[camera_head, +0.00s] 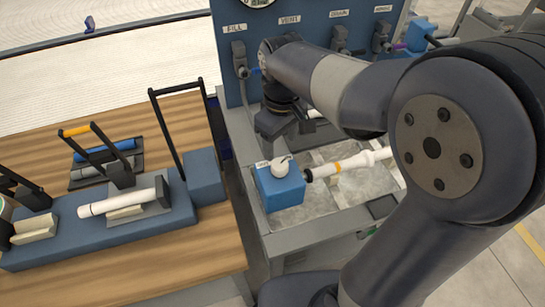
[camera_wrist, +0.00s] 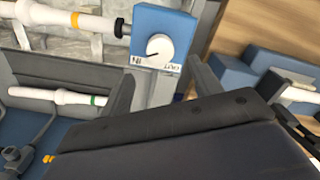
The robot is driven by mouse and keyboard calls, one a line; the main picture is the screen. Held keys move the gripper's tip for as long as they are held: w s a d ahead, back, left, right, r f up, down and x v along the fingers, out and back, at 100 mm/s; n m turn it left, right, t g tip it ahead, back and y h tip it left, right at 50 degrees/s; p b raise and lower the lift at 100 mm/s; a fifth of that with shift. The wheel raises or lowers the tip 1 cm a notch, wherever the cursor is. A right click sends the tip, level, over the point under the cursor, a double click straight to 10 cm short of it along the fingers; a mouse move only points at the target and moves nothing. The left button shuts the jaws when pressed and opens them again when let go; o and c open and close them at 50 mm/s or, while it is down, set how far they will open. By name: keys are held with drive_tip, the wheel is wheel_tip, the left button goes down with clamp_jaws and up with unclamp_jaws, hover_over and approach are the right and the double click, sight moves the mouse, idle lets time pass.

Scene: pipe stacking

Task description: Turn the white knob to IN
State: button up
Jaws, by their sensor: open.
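The white knob (camera_head: 281,166) sits on top of a blue block (camera_head: 284,194) at the left end of the grey bench. In the wrist view the knob (camera_wrist: 160,46) shows as a round white disc with a small dark mark near its lower left edge. A white label (camera_wrist: 152,65) below it reads IN on the left and OUT on the right. I cannot tell exactly where the knob points. My gripper (camera_wrist: 158,84) is open and empty, its fingers apart on either side of the label, short of the knob. In the head view my gripper (camera_head: 277,128) is above and behind the block.
A white pipe with an orange band (camera_head: 345,164) runs right from the block. Valves with labels stand on a blue panel (camera_head: 230,95) behind. A wooden table (camera_head: 190,255) at left holds a dark-handled rack and a white pipe (camera_head: 118,202). My arm covers the right side.

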sight(280, 163)
wheel_tip(280, 163, down, 8)
drive_tip(key=shift+r, duration=0.2)
drive_tip(key=shift+c, duration=0.2)
drive_tip(key=c, duration=0.9)
